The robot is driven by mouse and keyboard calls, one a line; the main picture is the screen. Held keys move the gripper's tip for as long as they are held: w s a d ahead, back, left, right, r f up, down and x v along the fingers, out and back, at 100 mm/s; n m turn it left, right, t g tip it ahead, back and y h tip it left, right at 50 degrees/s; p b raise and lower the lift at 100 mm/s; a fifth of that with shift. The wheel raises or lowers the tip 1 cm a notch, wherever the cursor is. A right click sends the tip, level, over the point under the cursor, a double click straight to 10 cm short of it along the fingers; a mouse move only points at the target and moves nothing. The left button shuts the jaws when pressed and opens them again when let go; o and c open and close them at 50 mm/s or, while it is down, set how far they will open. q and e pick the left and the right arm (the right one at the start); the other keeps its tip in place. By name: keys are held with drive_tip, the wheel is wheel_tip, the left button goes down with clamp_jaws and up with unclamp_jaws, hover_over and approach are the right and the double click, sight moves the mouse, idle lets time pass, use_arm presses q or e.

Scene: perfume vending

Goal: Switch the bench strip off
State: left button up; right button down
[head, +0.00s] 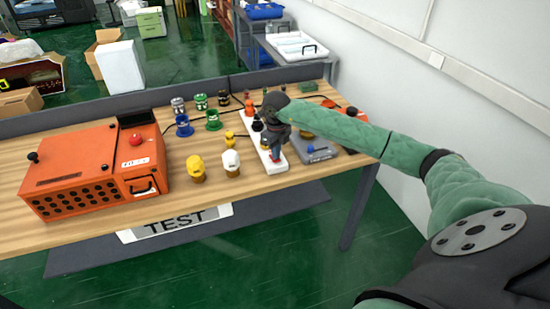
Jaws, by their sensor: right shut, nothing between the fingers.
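The white bench strip (265,163) lies on the wooden bench, running from back to front right of the middle. Dark plugs or sockets show along it, and a small red part (284,156) shows near its front end. My right gripper (277,154) is over the front half of the strip, shut and empty, with its fingers pointing down. It hides part of the strip. I cannot tell whether the fingertips touch it or which way its switch is set. My left gripper is out of view.
A large orange machine (80,168) stands on the left of the bench (225,205). Yellow-capped (196,166) and white-capped (231,162) items stand left of the strip, with several colored bottles behind. A grey device (316,151) sits close on the right.

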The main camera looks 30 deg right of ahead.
drive_tip(key=shift+f+b, duration=0.45)
drive_tip(key=shift+f, duration=0.15)
idle(0.4)
drive_tip(key=shift+s+r, duration=0.1)
drive_tip(key=shift+r, duration=0.6)
drive_tip(key=shift+r+p, duration=0.85)
drive_tip(key=shift+r, duration=1.95)
